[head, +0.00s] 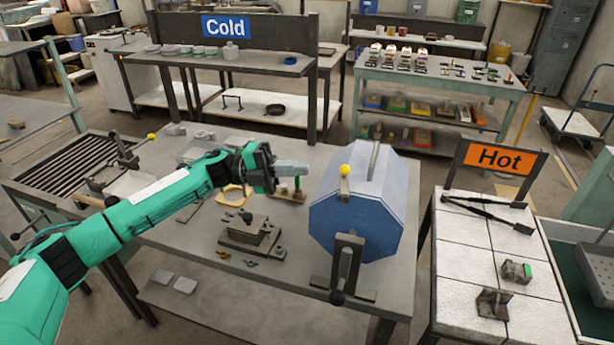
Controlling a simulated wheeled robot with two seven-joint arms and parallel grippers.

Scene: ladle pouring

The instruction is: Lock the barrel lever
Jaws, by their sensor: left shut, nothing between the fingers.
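The blue eight-sided barrel (352,222) sits on the right part of the grey workbench. A small lever with a yellow ball knob (345,170) shows at the barrel's upper front edge, its short metal stem below the knob. I cannot tell whether this lever is locked. My left gripper (304,171) is shut and empty, pointing right, to the left of the barrel and apart from the yellow knob in the picture. A dark crank-like bracket (346,262) stands at the barrel's front. My right gripper is not in view.
The grey bench (190,240) also carries a metal vise-like block (250,232), a yellow ring-shaped part (233,194) and a second yellow-knobbed lever (151,137) at the left. A white-tiled table with a Hot sign (500,157) stands right. A Cold sign (226,26) marks the back table.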

